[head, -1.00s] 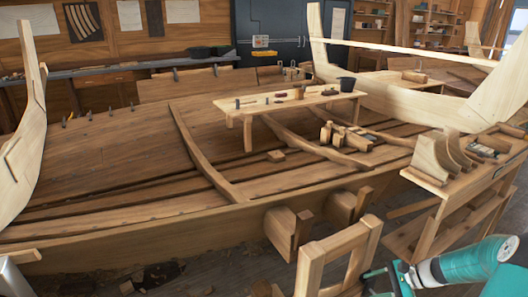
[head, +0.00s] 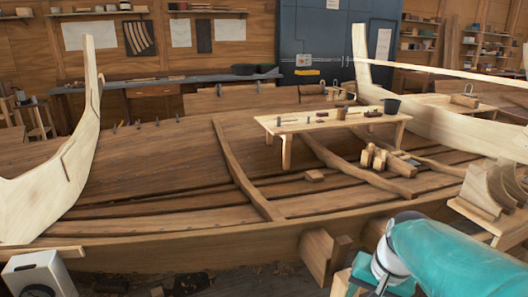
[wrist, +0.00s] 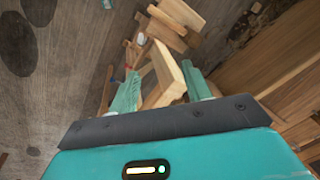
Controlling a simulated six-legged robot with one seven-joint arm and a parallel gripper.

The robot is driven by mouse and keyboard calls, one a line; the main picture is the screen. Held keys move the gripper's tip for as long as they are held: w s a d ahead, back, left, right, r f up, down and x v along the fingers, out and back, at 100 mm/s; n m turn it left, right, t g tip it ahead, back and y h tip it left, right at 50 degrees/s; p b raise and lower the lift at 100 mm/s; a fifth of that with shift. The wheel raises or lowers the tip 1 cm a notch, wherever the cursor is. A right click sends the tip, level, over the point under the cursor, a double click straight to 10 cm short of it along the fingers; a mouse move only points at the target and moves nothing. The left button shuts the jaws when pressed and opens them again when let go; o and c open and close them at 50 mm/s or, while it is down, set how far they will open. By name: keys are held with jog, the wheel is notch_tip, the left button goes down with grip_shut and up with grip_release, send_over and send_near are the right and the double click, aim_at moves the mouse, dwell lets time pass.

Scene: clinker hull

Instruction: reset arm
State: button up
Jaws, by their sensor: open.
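My teal arm (head: 445,255) reaches in from the lower right corner of the head view. Its gripper end cannot be made out there. In the wrist view my gripper (wrist: 161,72) has its two teal fingers spread apart. A pale wooden frame (wrist: 168,72) shows between and beyond the fingers. I cannot tell how far the frame is from the fingertips, and nothing is seen gripped.
The clinker hull (head: 150,170) fills the middle of the head view. A stand with curved wooden pieces (head: 490,190) is at right. A pale box (head: 38,275) is at lower left.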

jog(key=s+a+r+n+t, duration=0.1)
jog(key=s+a+r+n, duration=0.1)
jog(key=s+a, duration=0.1)
jog(key=s+a+r+n+t+h, duration=0.1)
jog(key=s+a+r+n+t, duration=0.1)
jog(key=s, duration=0.4)
jog(key=shift+s+a+r+n, duration=0.25)
jog(key=shift+a+r+n, duration=0.15)
jog(key=shift+r, duration=0.35)
jog(key=shift+d, duration=0.1)
